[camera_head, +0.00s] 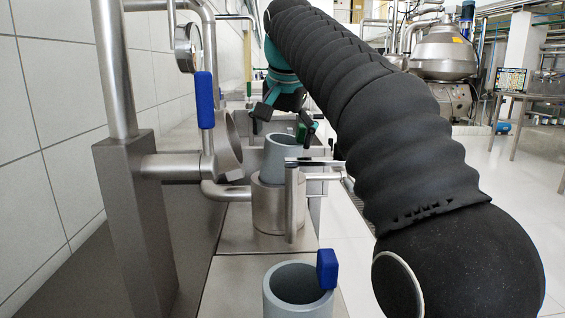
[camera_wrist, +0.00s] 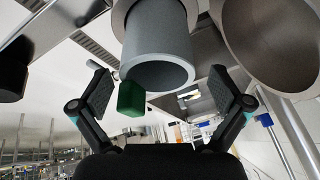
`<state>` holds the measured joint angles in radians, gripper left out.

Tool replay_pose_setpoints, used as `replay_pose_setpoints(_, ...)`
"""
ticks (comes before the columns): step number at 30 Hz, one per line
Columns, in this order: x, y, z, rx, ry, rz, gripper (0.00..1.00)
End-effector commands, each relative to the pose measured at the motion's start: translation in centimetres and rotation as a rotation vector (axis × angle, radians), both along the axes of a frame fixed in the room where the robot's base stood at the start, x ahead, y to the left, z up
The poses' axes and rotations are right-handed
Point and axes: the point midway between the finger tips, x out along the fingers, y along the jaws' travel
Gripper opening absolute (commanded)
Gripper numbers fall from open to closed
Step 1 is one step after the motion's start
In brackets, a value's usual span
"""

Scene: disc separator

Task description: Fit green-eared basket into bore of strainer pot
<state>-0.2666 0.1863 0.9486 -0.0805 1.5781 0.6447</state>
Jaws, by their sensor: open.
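The green-eared basket (camera_head: 281,155) is a grey open cylinder with a green ear (camera_head: 301,133) at its rim. It stands roughly upright in the bore of the steel strainer pot (camera_head: 279,208), with much of its wall above the pot's rim; its depth inside is hidden. The wrist view shows the basket (camera_wrist: 158,42), its green ear (camera_wrist: 131,99) and part of the pot (camera_wrist: 119,14). My gripper (camera_head: 283,117) is open at the basket's mouth. In the wrist view my gripper's fingers (camera_wrist: 165,92) are spread either side of the rim, with a visible gap.
A second grey basket (camera_head: 272,300) with a blue ear (camera_head: 327,269) stands in front of the pot. Left of the pot are steel pipes, a blue-handled valve (camera_head: 205,100) and a round steel opening (camera_head: 229,145). A horizontal pipe (camera_head: 322,176) runs right of the pot.

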Motion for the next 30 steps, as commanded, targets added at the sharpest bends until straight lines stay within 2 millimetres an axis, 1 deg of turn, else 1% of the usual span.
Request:
replay_pose_setpoints(10, 2.0, -0.3, -4.0, 0.000, 0.001, -0.001, 1.00)
replay_pose_setpoints(13, 2.3, -0.3, -4.4, 0.000, 0.001, -0.001, 1.00)
replay_pose_setpoints(18, 2.3, -0.3, -4.4, -0.001, 0.000, 0.000, 1.00)
replay_pose_setpoints(19, 2.3, -0.3, -4.4, -0.001, 0.000, 0.000, 0.97)
replay_pose_setpoints(20, 2.3, -0.3, -4.4, -0.001, 0.000, 0.000, 0.90)
replay_pose_setpoints(21, 2.3, -0.3, -4.4, -0.001, 0.000, 0.000, 0.80)
replay_pose_setpoints(23, 2.3, -0.3, -4.4, -0.001, 0.000, 0.000, 0.65)
replay_pose_setpoints(24, 2.3, -0.2, -4.4, 0.000, 0.001, 0.000, 0.55)
replay_pose_setpoints(25, 2.3, -0.2, -4.4, 0.000, 0.001, 0.000, 0.47)
replay_pose_setpoints(26, 2.3, -0.2, -4.4, 0.000, 0.001, 0.000, 0.45)
replay_pose_setpoints(27, 2.3, -0.2, -4.3, 0.000, 0.000, 0.000, 0.38)
replay_pose_setpoints(30, 2.3, -0.2, -4.3, 0.000, 0.000, 0.000, 0.38)
